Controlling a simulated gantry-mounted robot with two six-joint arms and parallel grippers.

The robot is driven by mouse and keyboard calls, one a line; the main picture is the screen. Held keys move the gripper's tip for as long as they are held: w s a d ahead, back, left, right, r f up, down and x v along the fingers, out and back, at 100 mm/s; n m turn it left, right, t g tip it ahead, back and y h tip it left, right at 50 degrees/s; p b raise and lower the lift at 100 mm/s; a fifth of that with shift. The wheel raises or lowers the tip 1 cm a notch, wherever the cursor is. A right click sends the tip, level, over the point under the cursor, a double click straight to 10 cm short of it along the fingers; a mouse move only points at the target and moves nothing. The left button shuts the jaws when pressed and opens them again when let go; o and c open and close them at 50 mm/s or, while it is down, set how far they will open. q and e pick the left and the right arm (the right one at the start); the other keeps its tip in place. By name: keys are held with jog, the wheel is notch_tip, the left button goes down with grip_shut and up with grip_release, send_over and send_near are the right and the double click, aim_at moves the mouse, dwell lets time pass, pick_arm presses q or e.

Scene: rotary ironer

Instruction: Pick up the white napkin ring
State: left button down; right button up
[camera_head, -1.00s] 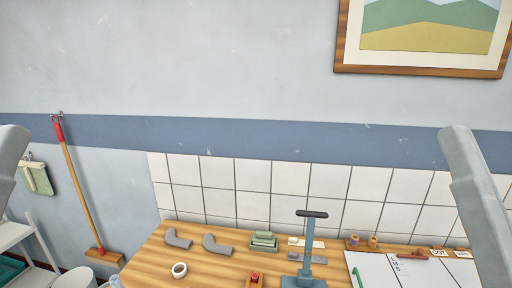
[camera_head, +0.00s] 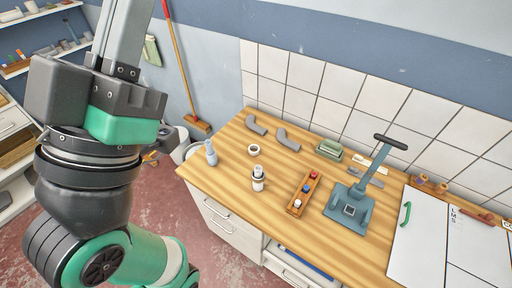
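The white napkin ring (camera_head: 254,150) lies flat on the wooden worktop (camera_head: 226,170), toward its left part, with its round opening facing up. Nothing touches it. My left arm fills the left side of the picture, left of the worktop and apart from the ring. No fingertips of my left gripper can be made out. My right arm and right gripper are out of view.
Near the ring stand a grey-blue spray bottle (camera_head: 211,153), a white bottle (camera_head: 258,178) and two grey bent pieces (camera_head: 288,139). Right of them are a wooden holder (camera_head: 294,207) with coloured knobs, a blue press (camera_head: 347,214) and a white board (camera_head: 421,240).

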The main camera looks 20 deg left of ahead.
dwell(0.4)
pick_arm(q)
grip_release()
dwell(0.4)
